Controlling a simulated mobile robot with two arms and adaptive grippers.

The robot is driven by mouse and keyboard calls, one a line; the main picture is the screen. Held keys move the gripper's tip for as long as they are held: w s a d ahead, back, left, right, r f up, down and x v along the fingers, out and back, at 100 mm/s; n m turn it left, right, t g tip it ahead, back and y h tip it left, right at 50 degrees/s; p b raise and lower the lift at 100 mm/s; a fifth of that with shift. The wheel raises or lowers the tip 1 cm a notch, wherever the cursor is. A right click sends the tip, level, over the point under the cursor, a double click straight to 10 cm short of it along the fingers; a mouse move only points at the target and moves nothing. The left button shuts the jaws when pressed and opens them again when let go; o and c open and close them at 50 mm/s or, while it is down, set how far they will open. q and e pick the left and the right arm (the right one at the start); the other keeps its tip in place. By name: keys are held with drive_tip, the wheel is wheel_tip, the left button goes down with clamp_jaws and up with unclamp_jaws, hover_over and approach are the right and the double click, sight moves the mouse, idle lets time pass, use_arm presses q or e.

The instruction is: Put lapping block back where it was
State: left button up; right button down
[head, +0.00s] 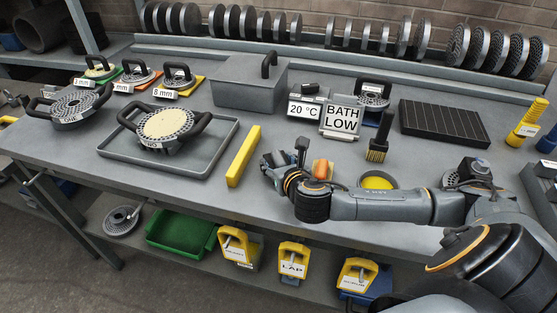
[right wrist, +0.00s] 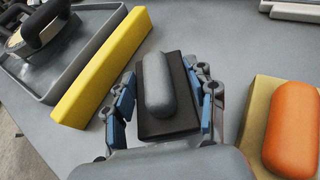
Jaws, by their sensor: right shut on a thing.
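In the right wrist view, a dark rectangular block with a rounded grey handle (right wrist: 158,85), which I take for the lapping block, sits between the blue-padded fingers of my right gripper (right wrist: 165,98). The gripper is shut on it. In the head view my right gripper (head: 272,167) is low over the bench, between the yellow bar (head: 243,156) and the orange-handled block (head: 321,169); the held block cannot be made out there. I cannot tell whether it touches the bench. My left gripper is not in view.
A grey tray (head: 219,165) holding a round plate with handles (head: 165,126) is left of the yellow bar. A "BATH LOW" sign (head: 342,118), a brush (head: 378,146) and a yellow dish (head: 378,181) stand nearby. Bare bench (head: 275,215) lies in front of the gripper.

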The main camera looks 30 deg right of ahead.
drive_tip(key=shift+f, duration=0.15)
idle(0.4)
drive_tip(key=shift+f+p, duration=0.1)
drive_tip(key=shift+p, duration=0.25)
drive_tip(key=shift+c, duration=1.9)
unclamp_jaws()
drive_tip(key=o, duration=0.4)
drive_tip(key=shift+f, duration=0.1)
